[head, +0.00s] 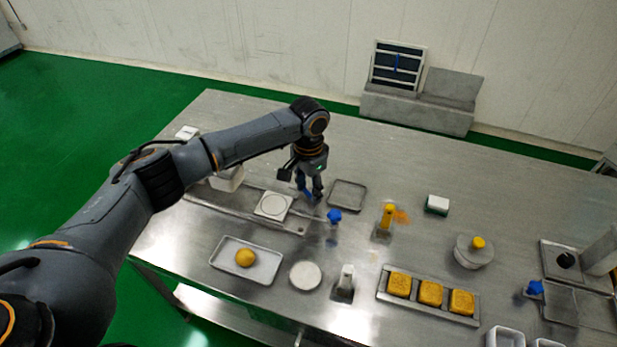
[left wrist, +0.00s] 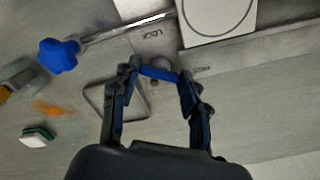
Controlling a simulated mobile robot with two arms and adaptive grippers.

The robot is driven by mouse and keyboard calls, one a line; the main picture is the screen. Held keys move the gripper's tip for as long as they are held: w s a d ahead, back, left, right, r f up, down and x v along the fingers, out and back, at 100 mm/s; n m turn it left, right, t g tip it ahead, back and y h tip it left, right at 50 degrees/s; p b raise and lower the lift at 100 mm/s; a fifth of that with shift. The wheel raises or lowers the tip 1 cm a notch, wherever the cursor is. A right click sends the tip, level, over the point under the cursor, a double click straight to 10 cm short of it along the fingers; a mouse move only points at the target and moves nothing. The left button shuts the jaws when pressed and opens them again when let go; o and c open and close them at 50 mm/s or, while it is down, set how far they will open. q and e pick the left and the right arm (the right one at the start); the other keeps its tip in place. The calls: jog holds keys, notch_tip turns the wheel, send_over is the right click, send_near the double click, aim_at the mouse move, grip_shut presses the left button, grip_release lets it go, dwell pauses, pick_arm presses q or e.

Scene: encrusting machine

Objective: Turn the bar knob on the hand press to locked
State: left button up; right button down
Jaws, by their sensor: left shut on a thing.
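My left gripper (head: 311,197) points down at the right end of the hand press's metal base, beside its white square plate (head: 273,205). In the left wrist view, the blue bar knob (left wrist: 158,72) lies between the fingertips of my left gripper (left wrist: 160,76), which are shut on it. The fingers hide most of the knob in the head view. A blue star-shaped knob (head: 334,215) on a metal rod stands just right of the gripper; it also shows in the left wrist view (left wrist: 60,55). My right gripper is out of view.
A square wire frame (head: 347,184) lies close right of the gripper. A yellow-handled tool (head: 387,215) and a green-and-white sponge (head: 437,206) are farther right. A tray (head: 225,266) with a dough ball (head: 245,258) is in front. The table's back area is clear.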

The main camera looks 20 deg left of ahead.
pick_arm(q)
jog(key=m+p, duration=0.2)
jog(key=shift+r+m, duration=0.15)
jog(key=shift+m, duration=0.25)
jog(key=m+p, duration=0.1)
jog(key=m, duration=0.1)
jog(key=shift+m, duration=0.4)
jog(key=m+p, duration=0.1)
jog(key=m, duration=0.1)
jog(key=shift+m, duration=0.3)
jog(key=shift+m+p, duration=0.35)
jog(key=shift+m, duration=1.15)
jog(key=o, duration=1.2)
jog(key=shift+c, duration=0.2)
